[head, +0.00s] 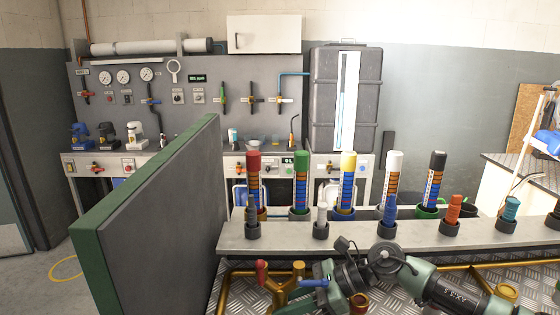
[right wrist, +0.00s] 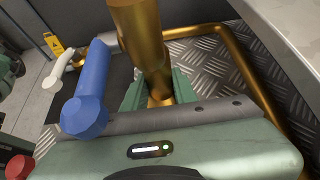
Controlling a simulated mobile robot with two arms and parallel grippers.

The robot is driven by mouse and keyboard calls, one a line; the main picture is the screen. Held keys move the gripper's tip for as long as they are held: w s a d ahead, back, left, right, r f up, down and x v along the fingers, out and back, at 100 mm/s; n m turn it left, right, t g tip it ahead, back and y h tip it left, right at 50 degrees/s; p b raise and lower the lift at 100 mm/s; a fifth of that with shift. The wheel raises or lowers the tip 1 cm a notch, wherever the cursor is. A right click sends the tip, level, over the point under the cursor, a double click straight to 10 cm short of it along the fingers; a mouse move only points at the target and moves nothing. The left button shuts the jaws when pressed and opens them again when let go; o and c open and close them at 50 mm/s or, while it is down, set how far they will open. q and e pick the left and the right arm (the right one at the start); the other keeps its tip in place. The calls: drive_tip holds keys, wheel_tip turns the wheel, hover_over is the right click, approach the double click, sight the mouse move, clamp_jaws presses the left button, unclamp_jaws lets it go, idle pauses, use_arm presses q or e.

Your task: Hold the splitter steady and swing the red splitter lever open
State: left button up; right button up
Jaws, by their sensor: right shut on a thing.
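The brass splitter (head: 284,290) stands at the lower middle of the head view, on the near side of the grey ledge. Its red lever (head: 262,270) points up on the left branch, and its blue lever (head: 314,283) lies nearly level on the right. My right gripper (right wrist: 160,92) is shut on the splitter, its green fingers on both sides of a brass pipe (right wrist: 143,40). The blue lever also shows close by in the right wrist view (right wrist: 88,95). In the head view my right arm hides part of the splitter. My left gripper is not in view.
A ledge (head: 390,235) with colored hose ends runs behind the splitter. A tall green-edged panel (head: 150,220) stands at the left. Brass piping (head: 240,272) runs over tread plate. In the right wrist view, a white lever (right wrist: 65,65) lies beyond the blue one.

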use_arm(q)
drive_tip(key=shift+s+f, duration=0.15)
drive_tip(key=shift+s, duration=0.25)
use_arm(e)
drive_tip(key=o, duration=1)
drive_tip(key=shift+o, duration=0.2)
drive_tip(key=shift+d, duration=0.1)
